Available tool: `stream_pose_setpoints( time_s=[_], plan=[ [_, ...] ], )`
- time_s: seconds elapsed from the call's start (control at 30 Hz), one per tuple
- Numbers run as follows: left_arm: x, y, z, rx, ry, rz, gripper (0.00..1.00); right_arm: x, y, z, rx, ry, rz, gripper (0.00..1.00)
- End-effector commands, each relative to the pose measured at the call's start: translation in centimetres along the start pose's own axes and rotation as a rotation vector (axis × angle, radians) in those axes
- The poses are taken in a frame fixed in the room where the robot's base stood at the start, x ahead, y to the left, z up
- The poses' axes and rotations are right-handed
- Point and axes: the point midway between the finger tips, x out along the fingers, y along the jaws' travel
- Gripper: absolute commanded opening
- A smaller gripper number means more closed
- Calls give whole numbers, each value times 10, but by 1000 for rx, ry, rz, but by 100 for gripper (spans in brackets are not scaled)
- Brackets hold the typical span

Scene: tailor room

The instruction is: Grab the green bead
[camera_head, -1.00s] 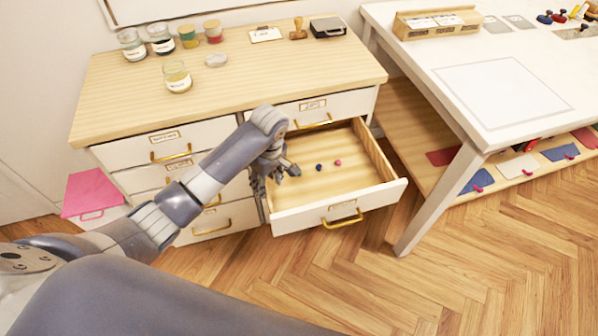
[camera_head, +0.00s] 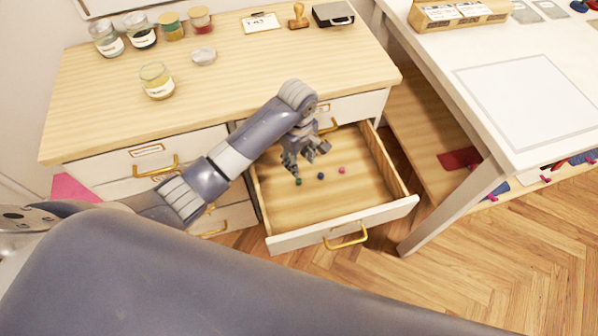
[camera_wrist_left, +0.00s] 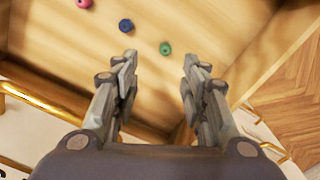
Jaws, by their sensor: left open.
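The green bead (camera_head: 298,182) lies on the floor of the open drawer (camera_head: 345,205), left of a dark blue bead (camera_head: 320,176) and a pink bead (camera_head: 341,170). In the left wrist view the green bead (camera_wrist_left: 165,48) is ahead of the fingertips, between their lines and nearer the left finger. My left gripper (camera_head: 306,160) is over the drawer, close to the green bead. It is open and empty in the left wrist view (camera_wrist_left: 158,65), with both fingers apart. My right gripper is in neither view.
The drawer's front panel (camera_head: 343,225) and side walls surround the beads. The wooden dresser top (camera_head: 230,85) above holds several jars, a stamp (camera_head: 298,16) and a black box (camera_head: 333,14). A white table (camera_head: 520,95) stands at the right.

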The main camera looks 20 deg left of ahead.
Motion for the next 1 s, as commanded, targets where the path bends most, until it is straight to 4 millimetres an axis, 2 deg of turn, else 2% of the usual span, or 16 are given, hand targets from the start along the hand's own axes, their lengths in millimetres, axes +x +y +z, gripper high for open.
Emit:
stream_pose_setpoints(
  time_s=[0.03, 0.2, 0.37, 0.7, 1.0],
  plan=[
    [11, -2, 0, 0, -1, -5, 40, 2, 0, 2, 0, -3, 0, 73],
    [36, -2, 0, 0, -1, -4, 40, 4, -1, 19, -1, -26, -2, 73],
    [47, -2, 0, 0, 0, -2, 40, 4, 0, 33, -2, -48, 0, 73],
    [92, -5, -2, -1, 0, -2, 40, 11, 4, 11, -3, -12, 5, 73],
    [96, -5, -2, 0, 1, -1, 40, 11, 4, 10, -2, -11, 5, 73]
  ],
)
